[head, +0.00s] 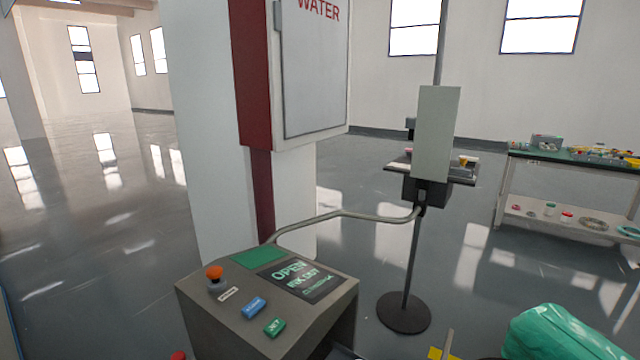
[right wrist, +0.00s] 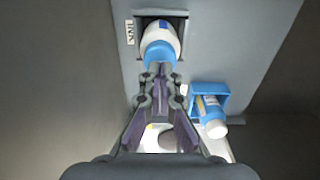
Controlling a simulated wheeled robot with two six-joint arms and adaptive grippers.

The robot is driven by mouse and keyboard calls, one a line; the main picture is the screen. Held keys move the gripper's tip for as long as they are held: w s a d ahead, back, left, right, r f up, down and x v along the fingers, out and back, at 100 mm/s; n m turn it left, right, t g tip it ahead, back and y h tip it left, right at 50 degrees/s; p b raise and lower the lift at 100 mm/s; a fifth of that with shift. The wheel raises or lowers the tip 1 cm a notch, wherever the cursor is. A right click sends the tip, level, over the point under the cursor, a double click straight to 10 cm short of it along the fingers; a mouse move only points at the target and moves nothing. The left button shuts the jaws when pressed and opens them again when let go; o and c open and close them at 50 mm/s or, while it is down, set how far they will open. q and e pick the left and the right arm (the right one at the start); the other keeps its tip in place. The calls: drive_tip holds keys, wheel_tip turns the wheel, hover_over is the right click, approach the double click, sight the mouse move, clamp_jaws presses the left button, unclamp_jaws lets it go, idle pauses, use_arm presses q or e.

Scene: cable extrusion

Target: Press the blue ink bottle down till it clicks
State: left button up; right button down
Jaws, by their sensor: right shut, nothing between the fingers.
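A white bottle with a blue end (right wrist: 160,42) sits in a dark square socket (right wrist: 180,14) at the top of the right wrist view, its blue end facing my gripper. My right gripper (right wrist: 160,72) is shut and empty. Its fingertips are at the blue end and overlap it in the picture; whether they touch it I cannot tell. The bottle and my grippers do not show in the head view. My left gripper is out of view.
A second bottle (right wrist: 211,112) with a white cap lies in a blue holder (right wrist: 209,88) right of my fingers. The head view shows a grey console (head: 222,318) with a screen (head: 301,281) and buttons, a stand (head: 404,312), and a table (head: 570,165) at right.

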drive_tip(key=shift+f+b, duration=1)
drive_tip(key=shift+f, duration=0.35)
drive_tip(key=shift+r, duration=0.15)
idle(0.4)
wheel_tip(320, 180, up, 8)
drive_tip(key=p, duration=0.9)
drive_tip(key=shift+s+f, duration=0.1)
drive_tip(key=shift+f, duration=0.1)
